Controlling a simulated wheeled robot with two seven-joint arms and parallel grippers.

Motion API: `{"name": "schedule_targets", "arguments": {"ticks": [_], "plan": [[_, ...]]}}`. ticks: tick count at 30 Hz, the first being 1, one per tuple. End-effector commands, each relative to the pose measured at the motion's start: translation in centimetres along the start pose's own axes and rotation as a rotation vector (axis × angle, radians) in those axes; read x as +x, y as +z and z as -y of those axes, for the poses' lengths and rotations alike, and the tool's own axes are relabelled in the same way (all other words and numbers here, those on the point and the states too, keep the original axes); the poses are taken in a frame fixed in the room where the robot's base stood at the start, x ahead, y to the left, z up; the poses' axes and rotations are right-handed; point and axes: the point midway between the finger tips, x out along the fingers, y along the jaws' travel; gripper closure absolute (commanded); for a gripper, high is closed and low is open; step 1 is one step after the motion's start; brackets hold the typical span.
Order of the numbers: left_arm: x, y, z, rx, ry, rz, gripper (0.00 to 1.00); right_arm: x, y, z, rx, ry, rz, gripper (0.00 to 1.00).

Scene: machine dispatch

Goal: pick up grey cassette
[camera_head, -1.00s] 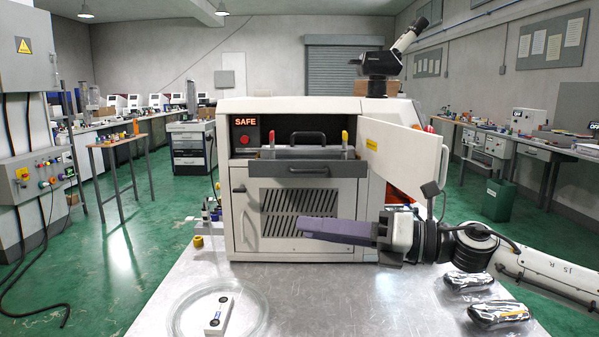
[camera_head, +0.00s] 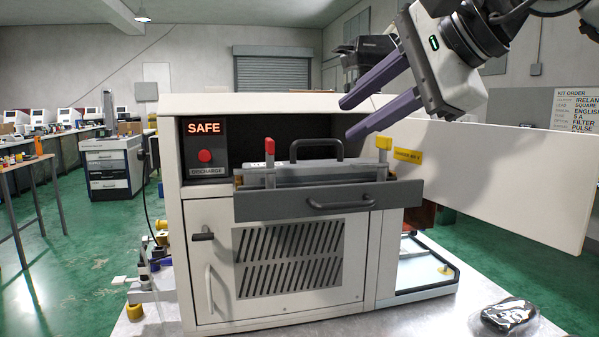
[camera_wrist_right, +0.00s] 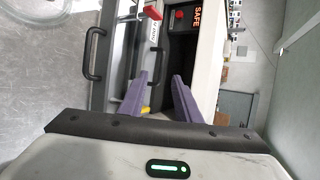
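A grey cassette (camera_head: 310,172) with a black arched handle (camera_head: 316,145) sits in the pulled-out drawer (camera_head: 330,200) of the white machine, between a red-topped lever (camera_head: 270,160) and a yellow-topped lever (camera_head: 383,155). My right gripper (camera_head: 349,118) is open and empty, above and to the right of the handle, its purple fingers slanting down to the left. In the right wrist view the handle (camera_wrist_right: 155,50) lies just beyond the open fingertips (camera_wrist_right: 160,77), apart from them. My left gripper is not in view.
The machine's open white door (camera_head: 490,175) stands out to the right, below my right wrist. A lit SAFE panel (camera_head: 204,145) is left of the drawer opening. A foil-wrapped pack (camera_head: 508,315) lies on the metal table at front right.

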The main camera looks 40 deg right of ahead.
Motion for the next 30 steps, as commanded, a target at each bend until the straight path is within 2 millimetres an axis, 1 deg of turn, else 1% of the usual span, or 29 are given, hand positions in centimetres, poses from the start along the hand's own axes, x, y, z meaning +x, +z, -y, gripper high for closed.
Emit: {"name": "schedule_targets", "arguments": {"ticks": [1, 3, 6, 11, 18, 21, 28, 30], "plan": [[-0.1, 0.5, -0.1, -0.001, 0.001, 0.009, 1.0, 1.0, 0.0, -0.1, 0.0, 0.007, 0.0, 0.7], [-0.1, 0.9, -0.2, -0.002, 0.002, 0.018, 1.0, 2.0, 0.0, -0.1, 0.002, 0.006, 0.0, 0.7], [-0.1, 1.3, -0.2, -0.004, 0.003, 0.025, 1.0, 2.9, 0.1, 0.0, 0.003, 0.004, 0.002, 0.7], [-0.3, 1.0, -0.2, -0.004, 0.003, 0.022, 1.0, 4.2, 0.1, 0.2, 0.004, 0.005, 0.002, 0.7], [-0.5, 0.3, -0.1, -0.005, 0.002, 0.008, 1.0, 7.7, 0.1, 0.5, 0.005, 0.005, 0.003, 0.7], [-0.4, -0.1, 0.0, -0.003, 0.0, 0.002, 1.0, 8.3, 0.2, 0.5, 0.006, 0.003, 0.005, 0.7], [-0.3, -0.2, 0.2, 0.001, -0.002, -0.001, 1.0, 8.4, 0.2, 0.5, 0.006, 0.001, 0.006, 0.7], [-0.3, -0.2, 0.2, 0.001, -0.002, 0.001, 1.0, 8.3, 0.2, 0.5, 0.006, 0.001, 0.006, 0.81]]}}
